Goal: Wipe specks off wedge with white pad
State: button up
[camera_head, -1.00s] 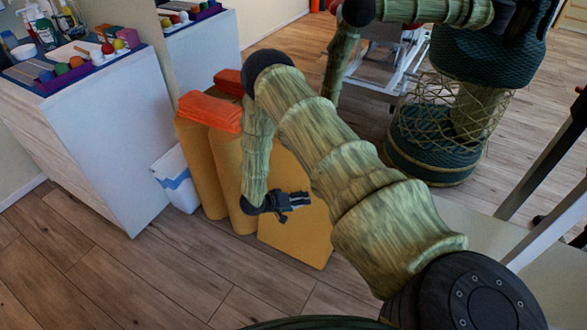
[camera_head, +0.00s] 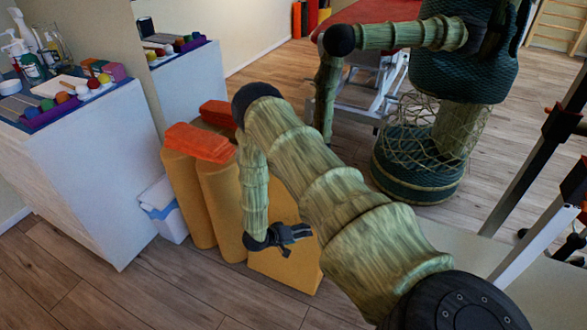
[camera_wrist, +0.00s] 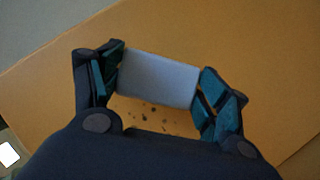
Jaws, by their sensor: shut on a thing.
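The yellow-orange wedge (camera_head: 284,270) stands on the floor beside yellow rolls in the head view. Its flat face fills most of the wrist view (camera_wrist: 250,60). My gripper (camera_wrist: 159,80) is shut on the white pad (camera_wrist: 160,78), which sits between its two fingers over the wedge face. Several dark specks (camera_wrist: 148,112) show on the face just below the pad. I cannot tell whether the pad touches the wedge. In the head view my gripper (camera_head: 294,233) is in front of the wedge's upper part, and the pad is not clear there.
Yellow rolls (camera_head: 190,205) with an orange-red item (camera_head: 197,142) on top stand left of the wedge. A white and blue bin (camera_head: 165,218) and a white cabinet (camera_head: 95,165) are further left. A mirror behind repeats the cabinet. Wooden floor (camera_head: 190,290) in front is clear.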

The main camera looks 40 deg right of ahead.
jog(key=shift+d+r+p, duration=0.3)
jog(key=shift+r+p, duration=0.25)
jog(key=shift+r, duration=0.3)
jog(key=shift+w+a+f+b, duration=0.1)
jog(key=shift+w+a+b, duration=0.15)
jog(key=shift+w, duration=0.4)
jog(key=shift+w+a+b, duration=0.15)
jog(key=shift+w+b, duration=0.1)
jog(key=shift+w, duration=0.35)
jog(key=shift+w+a+b, duration=0.6)
jog(key=shift+w+a, duration=0.15)
jog(key=shift+w, duration=0.95)
jog(key=shift+w+a+b, duration=0.6)
jog(key=shift+w+a, duration=0.15)
jog(key=shift+w, duration=0.95)
jog(key=shift+w+a+b, duration=0.6)
jog(key=shift+w+a, duration=0.15)
jog(key=shift+w, duration=0.95)
jog(key=p, duration=0.3)
send_near(274, 218)
jog(key=shift+s+a+f, duration=0.2)
jog(key=shift+s+f, duration=0.8)
jog(key=shift+s, duration=0.25)
jog(key=shift+a, duration=0.1)
jog(key=shift+s+a+r+p, duration=0.2)
jog(key=shift+s+a+p, duration=0.1)
jog(key=shift+a, duration=0.35)
jog(key=shift+s+a+r+p, duration=0.2)
jog(key=shift+s+a, duration=0.05)
jog(key=shift+a, duration=0.35)
